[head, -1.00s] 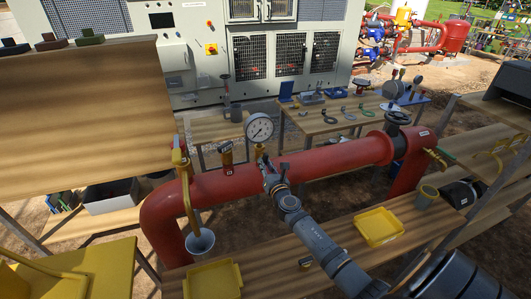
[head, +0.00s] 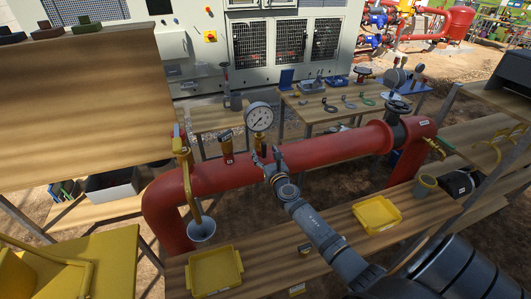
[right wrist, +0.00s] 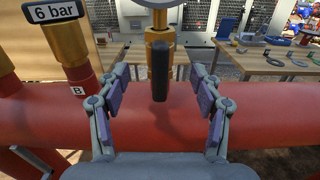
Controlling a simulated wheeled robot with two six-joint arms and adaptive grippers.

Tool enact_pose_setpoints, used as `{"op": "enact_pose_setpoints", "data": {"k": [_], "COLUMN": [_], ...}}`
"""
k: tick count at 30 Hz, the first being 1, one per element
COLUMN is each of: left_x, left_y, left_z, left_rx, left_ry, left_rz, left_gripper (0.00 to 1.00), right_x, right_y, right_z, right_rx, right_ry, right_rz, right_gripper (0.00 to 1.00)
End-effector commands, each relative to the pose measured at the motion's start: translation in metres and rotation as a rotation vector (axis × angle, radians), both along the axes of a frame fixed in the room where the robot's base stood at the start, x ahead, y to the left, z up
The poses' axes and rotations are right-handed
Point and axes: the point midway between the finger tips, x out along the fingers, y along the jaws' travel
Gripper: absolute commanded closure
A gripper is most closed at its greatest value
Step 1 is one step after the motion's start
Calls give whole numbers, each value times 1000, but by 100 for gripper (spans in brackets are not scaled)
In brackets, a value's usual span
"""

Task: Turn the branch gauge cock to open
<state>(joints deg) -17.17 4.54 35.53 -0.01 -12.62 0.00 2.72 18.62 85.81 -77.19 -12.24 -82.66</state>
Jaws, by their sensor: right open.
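The gauge cock is a brass body (right wrist: 160,35) with a black lever (right wrist: 160,70), under the round white gauge (head: 259,116) on the red pipe (head: 330,152). The lever hangs down in front of the pipe in the right wrist view. In the head view the cock is largely hidden behind my gripper. My right gripper (head: 268,157) is open in front of the cock. In the right wrist view its two fingers (right wrist: 160,100) stand apart on either side of the lever's lower end, with gaps on both sides. My left gripper is not in view.
Farther left is a yellow bent pipe (head: 187,175) over a grey cup (head: 201,229). Yellow trays (head: 377,214) lie on the front bench. Tools lie on a table (head: 310,115) behind.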

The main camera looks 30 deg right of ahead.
Motion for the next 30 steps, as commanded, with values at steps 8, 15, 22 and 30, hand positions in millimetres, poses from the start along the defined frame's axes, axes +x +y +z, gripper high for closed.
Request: {"op": "enact_pose_setpoints", "data": {"k": [8, 15, 22, 30], "left_x": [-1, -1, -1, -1], "left_y": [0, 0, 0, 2], "left_z": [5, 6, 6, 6], "left_rx": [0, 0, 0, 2], "left_ry": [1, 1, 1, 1], "left_rz": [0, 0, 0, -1], "left_gripper": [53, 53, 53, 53], "right_x": [-23, -52, -68, -68], "right_y": [6, 12, 16, 16], "right_z": [0, -1, 0, 0], "right_rx": [-2, -1, 0, 0], "right_ry": [1, 2, 0, 0], "right_rz": [1, 1, 0, 0], "right_gripper": [34, 34, 34, 34]}}
